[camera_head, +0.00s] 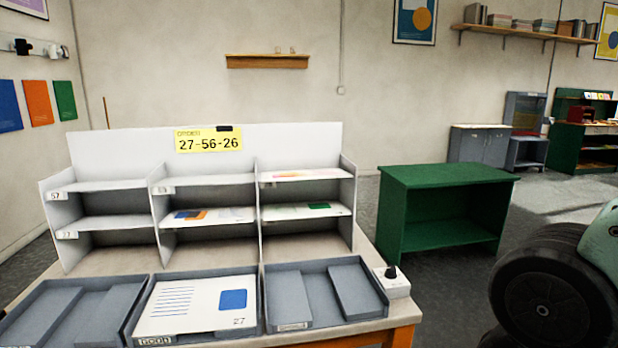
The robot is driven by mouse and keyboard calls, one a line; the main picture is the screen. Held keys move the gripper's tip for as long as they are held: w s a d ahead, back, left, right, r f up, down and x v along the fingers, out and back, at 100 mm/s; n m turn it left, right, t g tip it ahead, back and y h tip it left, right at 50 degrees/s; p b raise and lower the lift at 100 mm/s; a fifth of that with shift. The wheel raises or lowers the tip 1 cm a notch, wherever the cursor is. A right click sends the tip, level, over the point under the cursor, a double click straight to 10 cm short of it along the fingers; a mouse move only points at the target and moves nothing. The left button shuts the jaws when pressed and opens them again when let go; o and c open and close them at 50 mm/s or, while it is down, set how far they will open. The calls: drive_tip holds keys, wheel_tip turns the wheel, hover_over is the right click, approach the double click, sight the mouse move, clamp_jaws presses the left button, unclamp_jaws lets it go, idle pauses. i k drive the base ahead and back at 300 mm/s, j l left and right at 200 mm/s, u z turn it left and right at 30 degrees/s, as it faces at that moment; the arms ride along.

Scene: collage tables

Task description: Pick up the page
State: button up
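A white page (200,308) with blue lines, a blue square and the number 27 lies flat in the middle grey tray (262,322), whose front label seems to read GOOD. Other pages lie in the white shelf rack (300,146) behind: one with blue and orange marks (207,216) in the middle column, one with pink and orange (304,175) at upper right, and one with green (306,210) below it. A yellow sign (208,140) on the rack reads 27-56-26.
Empty grey trays stand to the left (62,290) and right (322,262) of the page. A small box with a black knob (392,282) sits at the table's right edge. A green cabinet (442,178) stands beyond, with open floor around it.

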sight(287, 175)
drive_tip(key=i+j+u, duration=0.1)
drive_tip(key=i+u, duration=0.25)
drive_tip(key=i+l+u, duration=0.1)
drive_tip(key=i+u, duration=0.2)
drive_tip(key=i, duration=0.25)
drive_tip(key=i+l+u, duration=0.15)
drive_tip(key=i+u, duration=0.2)
drive_tip(key=i, duration=0.1)
